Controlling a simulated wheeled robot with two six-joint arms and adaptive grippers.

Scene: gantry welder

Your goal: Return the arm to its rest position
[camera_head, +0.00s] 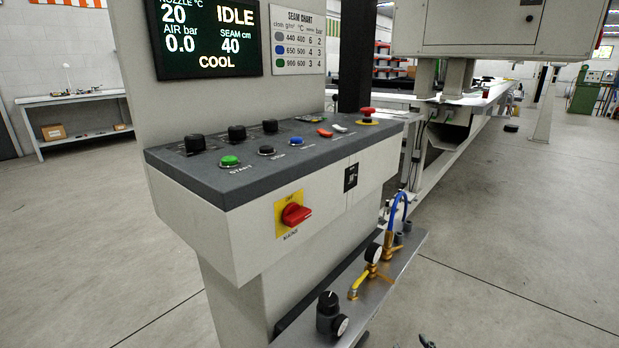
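My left gripper is not in view. A small dark piece at the bottom edge, right of centre, looks like the tip of my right gripper (427,341); the rest is cut off, and I cannot tell whether it is open or shut. It appears in front of bare floor, right of the lower shelf, apart from the controls. The control console (240,235) stands in the middle. Its screen (205,35) reads IDLE, 20 °C, air 0.0 bar, seam 40 cm and COOL.
The console carries black knobs, a green START button (229,161), a red emergency stop (367,114) and a red mains switch (295,214). A low shelf (400,262) with a regulator (330,314) and brass valves (373,262) juts out at the lower right.

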